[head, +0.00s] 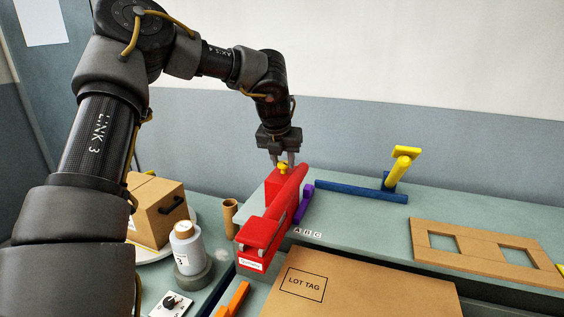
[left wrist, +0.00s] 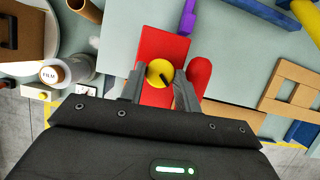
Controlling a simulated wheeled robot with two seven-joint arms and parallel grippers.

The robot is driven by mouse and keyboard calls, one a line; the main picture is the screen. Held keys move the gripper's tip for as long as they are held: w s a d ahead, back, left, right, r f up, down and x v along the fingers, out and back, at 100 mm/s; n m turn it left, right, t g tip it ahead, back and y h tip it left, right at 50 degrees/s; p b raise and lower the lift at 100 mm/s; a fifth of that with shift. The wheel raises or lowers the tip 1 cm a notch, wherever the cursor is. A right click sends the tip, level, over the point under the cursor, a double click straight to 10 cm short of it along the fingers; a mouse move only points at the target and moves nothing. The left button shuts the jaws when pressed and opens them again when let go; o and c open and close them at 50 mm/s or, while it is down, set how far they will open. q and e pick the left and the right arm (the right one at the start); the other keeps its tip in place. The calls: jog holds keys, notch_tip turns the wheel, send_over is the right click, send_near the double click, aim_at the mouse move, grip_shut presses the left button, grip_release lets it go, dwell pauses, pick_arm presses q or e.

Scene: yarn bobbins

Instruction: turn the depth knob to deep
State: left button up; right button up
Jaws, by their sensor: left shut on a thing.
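A red device (head: 258,230) with a long sloped arm and a white label on its front stands on the grey-green bench. A small yellow round knob (head: 283,167) sits on top of its red block at the rear. In the left wrist view the knob (left wrist: 154,67) shows a dark pointer line aimed toward the lower right of the picture. My left gripper (head: 283,160) points down from above, with its fingers shut on the knob's two sides. The scale marks around the knob cannot be read. My right gripper is not in view.
A brown LOT TAG board (head: 350,288) lies in front of the device. A purple piece (head: 304,203), a blue bar (head: 345,191) and a yellow-handled part (head: 403,160) lie to its right. A bobbin (head: 186,247), a cardboard box (head: 155,205) and a black dial (head: 171,302) are left.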

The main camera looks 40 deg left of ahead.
pick_arm(q)
jog(key=shift+d+r+n+p, duration=0.15)
jog(key=shift+n+p, duration=0.35)
jog(key=shift+n, duration=0.4)
jog(key=shift+w+n+g+y+p, duration=0.1)
jog(key=shift+n+g+y+p, duration=0.6)
jog(key=shift+n, duration=0.5)
jog(key=shift+n+p, duration=0.55)
jog(key=shift+n, duration=0.05)
jog(key=shift+n+p, duration=0.3)
jog(key=shift+w+n+y, duration=0.1)
jog(key=shift+n+y, duration=0.2)
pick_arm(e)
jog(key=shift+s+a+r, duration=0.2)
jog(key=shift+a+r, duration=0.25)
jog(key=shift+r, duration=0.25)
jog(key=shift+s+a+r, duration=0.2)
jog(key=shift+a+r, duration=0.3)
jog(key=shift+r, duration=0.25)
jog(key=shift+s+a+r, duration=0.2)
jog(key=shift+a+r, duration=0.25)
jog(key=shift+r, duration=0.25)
pick_arm(q)
jog(key=o, duration=1)
jog(key=shift+c, duration=0.2)
